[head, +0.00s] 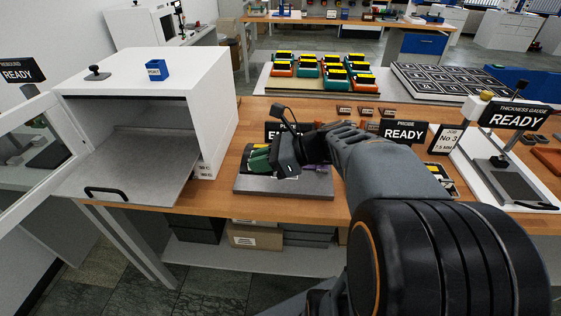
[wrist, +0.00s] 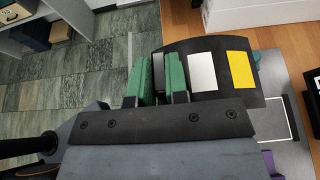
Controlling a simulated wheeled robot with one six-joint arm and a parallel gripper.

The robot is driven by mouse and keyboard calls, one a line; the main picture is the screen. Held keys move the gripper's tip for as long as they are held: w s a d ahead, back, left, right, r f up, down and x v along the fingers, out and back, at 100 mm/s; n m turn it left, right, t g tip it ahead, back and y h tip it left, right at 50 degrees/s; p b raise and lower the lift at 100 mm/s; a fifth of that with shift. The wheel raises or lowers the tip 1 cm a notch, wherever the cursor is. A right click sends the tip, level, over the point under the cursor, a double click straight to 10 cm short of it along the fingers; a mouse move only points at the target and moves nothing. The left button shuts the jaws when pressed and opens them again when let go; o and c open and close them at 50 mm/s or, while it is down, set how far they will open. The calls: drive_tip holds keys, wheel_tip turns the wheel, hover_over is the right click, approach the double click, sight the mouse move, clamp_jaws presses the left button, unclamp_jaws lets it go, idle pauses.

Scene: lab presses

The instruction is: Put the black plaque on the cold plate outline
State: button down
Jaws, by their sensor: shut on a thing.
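My gripper (wrist: 160,80) is shut, its green finger pads closed on a dark upright part of the black plaque (wrist: 257,88). The plaque carries a white patch and a yellow patch and extends to the right of the fingers in the wrist view. The grey cold plate (head: 243,187) lies on the wooden bench under my gripper (head: 260,160) in the head view. Part of a white outline on the plate (wrist: 286,92) shows right of the plaque in the wrist view. The plaque is mostly hidden in the head view, and I cannot tell its exact gap from the plate.
A white press chamber (head: 180,75) with its door open stands left of the plate. READY signs (head: 404,131) stand behind and right of it. A thickness gauge (head: 510,180) is at the right. Racks of coloured blocks (head: 320,72) and a dark grid tray (head: 450,82) are behind.

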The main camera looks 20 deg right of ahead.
drive_tip(key=w+d+f, duration=0.2)
drive_tip(key=d+f, duration=0.1)
drive_tip(key=w+d+f, duration=0.2)
drive_tip(key=d, duration=0.1)
drive_tip(key=w+d+f+b, duration=0.1)
drive_tip(key=w+d+f, duration=0.2)
drive_tip(key=d, duration=0.1)
drive_tip(key=shift+d+f, duration=0.1)
drive_tip(key=shift+f, duration=0.25)
drive_tip(key=shift+w+d+f, duration=0.2)
drive_tip(key=shift+d+f, duration=0.1)
drive_tip(key=shift+f, duration=1.65)
drive_tip(key=shift+f, duration=0.1)
drive_tip(key=shift+f+b, duration=0.1)
drive_tip(key=shift+b, duration=0.2)
drive_tip(key=c, duration=1.1)
unclamp_jaws()
